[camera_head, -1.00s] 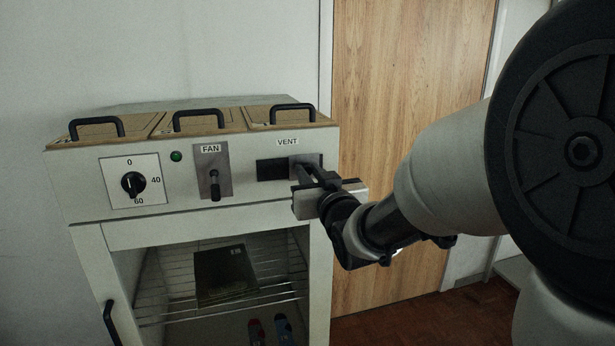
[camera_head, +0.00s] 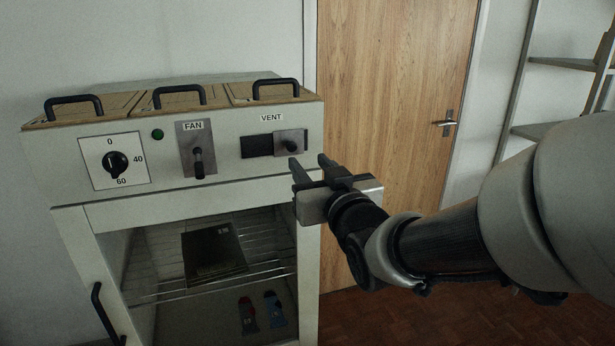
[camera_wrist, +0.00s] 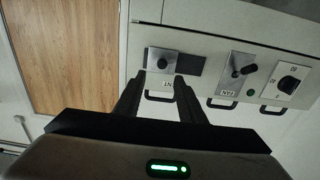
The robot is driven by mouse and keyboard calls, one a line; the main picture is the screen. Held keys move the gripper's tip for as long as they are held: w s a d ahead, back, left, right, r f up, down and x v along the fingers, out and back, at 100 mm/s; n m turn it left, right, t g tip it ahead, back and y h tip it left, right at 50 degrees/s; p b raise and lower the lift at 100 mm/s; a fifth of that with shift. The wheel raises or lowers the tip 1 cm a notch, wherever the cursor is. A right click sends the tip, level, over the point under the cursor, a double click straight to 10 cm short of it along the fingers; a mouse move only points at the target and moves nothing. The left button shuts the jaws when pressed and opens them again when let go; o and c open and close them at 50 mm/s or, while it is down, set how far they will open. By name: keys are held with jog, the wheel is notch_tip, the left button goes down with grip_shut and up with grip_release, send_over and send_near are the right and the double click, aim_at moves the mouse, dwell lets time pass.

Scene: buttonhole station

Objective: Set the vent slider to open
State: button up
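The vent slider (camera_head: 290,142) is a grey metal plate with a dark round knob, under the VENT label on the cabinet front. It sits at the right end of its slot, and the dark slot opening (camera_head: 256,146) shows to its left. In the wrist view the slider (camera_wrist: 160,61) appears upside down, between and beyond the fingertips. My gripper (camera_head: 308,165) is open and empty, its two fingers apart, just right of and in front of the slider. In the head view the fingers look clear of the knob. The wrist view also shows the open gripper (camera_wrist: 159,82).
The fan switch (camera_head: 197,149) and a numbered dial (camera_head: 115,163) are left of the vent. Black handles (camera_head: 277,84) stand on the cabinet top. The cabinet's open bay holds a wire rack (camera_head: 268,262) with a dark packet (camera_head: 214,252). A wooden door (camera_head: 395,130) is to the right.

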jog(key=b+v, duration=0.7)
jog(key=v, duration=0.1)
jog(key=shift+d, duration=0.1)
jog(key=s+d+f+m+g+h, duration=0.2)
jog(key=s+d+f+g+h, duration=0.15)
jog(key=s+f+g, duration=0.45)
jog(key=s+d+f+m+g+h, duration=0.1)
jog(key=s+d+f+g+h, duration=0.15)
jog(key=s+d+f, duration=0.5)
notch_tip(320, 180, up, 19)
jog(key=a+g+y+p, duration=0.1)
jog(key=a+p, duration=0.1)
jog(key=p, duration=2)
jog(key=shift+a+r, duration=0.2)
jog(key=shift+a, duration=0.2)
